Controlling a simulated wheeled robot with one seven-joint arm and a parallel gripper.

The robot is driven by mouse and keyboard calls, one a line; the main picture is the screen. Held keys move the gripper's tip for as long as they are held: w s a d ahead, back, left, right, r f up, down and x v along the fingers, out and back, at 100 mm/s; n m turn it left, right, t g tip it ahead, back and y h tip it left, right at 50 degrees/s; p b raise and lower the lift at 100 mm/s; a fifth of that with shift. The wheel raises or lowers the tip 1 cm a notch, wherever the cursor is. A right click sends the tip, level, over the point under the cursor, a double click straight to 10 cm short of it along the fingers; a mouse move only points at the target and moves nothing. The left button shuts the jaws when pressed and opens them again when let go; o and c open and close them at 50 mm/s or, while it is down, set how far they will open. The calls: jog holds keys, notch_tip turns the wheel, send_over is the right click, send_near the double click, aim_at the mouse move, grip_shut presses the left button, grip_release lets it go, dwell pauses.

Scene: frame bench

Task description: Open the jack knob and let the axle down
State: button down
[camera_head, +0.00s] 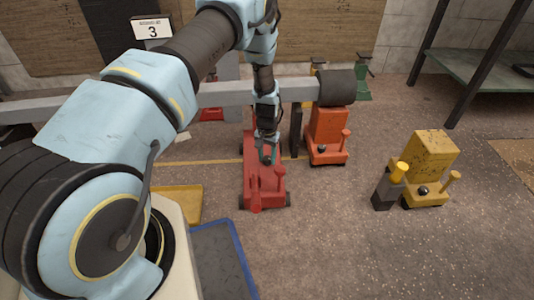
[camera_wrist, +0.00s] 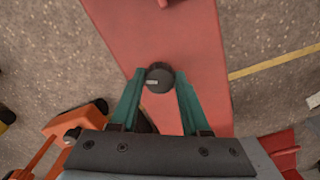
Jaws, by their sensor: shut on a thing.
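The red jack (camera_head: 264,188) stands on the floor below the grey axle beam (camera_head: 238,94). Its dark round knob (camera_wrist: 159,79) with a pale mark sits on the jack's red top in the wrist view. My gripper (camera_wrist: 160,84) has its two green fingers on either side of the knob, shut on it. In the head view my gripper (camera_head: 267,155) reaches down onto the jack's top, and the knob is hidden there. A dark cylinder (camera_head: 337,87) is at the beam's right end, above an orange stand (camera_head: 327,135).
A yellow stand (camera_head: 430,168) with a dark block (camera_head: 384,190) beside it is at the right. A yellow tray (camera_head: 180,203) and a blue-edged mat (camera_head: 220,262) lie at the left front. A green-topped bench (camera_head: 480,75) is at the back right. The floor in front of the jack is clear.

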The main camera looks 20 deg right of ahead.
aim_at(267, 159)
jog(key=shift+n+p, duration=0.65)
jog(key=shift+n, duration=1.25)
jog(key=shift+d, duration=0.1)
jog(key=shift+c, duration=1.9)
grip_release()
notch_tip(267, 159, up, 11)
jog(key=p, duration=0.3)
jog(key=shift+f, duration=0.1)
